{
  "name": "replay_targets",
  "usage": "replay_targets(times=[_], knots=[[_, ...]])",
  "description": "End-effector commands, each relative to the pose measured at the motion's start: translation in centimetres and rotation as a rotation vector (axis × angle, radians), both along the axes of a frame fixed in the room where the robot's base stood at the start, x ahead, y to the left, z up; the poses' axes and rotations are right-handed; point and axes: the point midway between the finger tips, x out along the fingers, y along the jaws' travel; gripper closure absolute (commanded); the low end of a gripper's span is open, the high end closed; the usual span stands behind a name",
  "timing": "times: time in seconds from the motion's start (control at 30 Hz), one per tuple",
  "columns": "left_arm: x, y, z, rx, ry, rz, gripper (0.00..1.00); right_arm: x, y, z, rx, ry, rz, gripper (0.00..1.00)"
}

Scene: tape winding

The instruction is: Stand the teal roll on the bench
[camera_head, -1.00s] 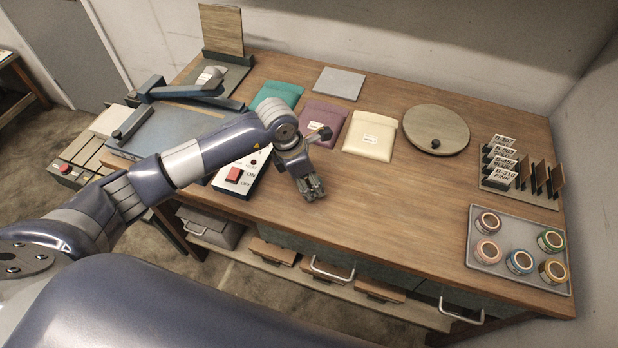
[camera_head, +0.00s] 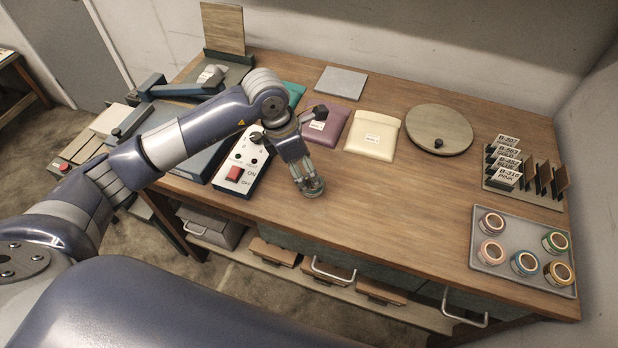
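My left gripper (camera_head: 312,188) points down over the front middle of the wooden bench (camera_head: 400,215), just right of the white switch box. A small rounded grey-green shape shows at its fingertips. I cannot tell whether this is the teal roll or part of the fingers, nor whether the fingers are shut. A green-rimmed roll (camera_head: 555,242) lies in the grey tray (camera_head: 505,278) at the right, with a blue one (camera_head: 524,263) and several others. My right gripper is not in view.
A switch box (camera_head: 246,172) stands left of the gripper. Purple (camera_head: 334,120) and cream (camera_head: 373,136) pouches lie behind, a teal pouch (camera_head: 294,92) partly hidden by my arm. A round wooden disc (camera_head: 450,125) and card rack (camera_head: 525,190) are farther right. The bench's front middle is clear.

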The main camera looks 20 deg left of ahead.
Motion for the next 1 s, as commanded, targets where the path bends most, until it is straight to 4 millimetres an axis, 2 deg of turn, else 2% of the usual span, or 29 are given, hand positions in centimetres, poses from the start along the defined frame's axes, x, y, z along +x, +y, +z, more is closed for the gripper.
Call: replay_targets(times=[0.2,0.4,0.9,1.0], knots=[[-0.6,0.9,3.9,0.0,-0.004,0.001,0.33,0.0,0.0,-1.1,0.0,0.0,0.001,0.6],[-0.9,1.3,5.6,0.0,0.0,0.0,0.33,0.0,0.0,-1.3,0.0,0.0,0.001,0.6],[-1.0,1.3,5.8,-0.001,0.001,0.0,0.33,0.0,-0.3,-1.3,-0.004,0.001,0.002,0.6],[-1.2,0.5,5.7,-0.027,0.002,-0.008,0.33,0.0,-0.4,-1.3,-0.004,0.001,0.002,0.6]])
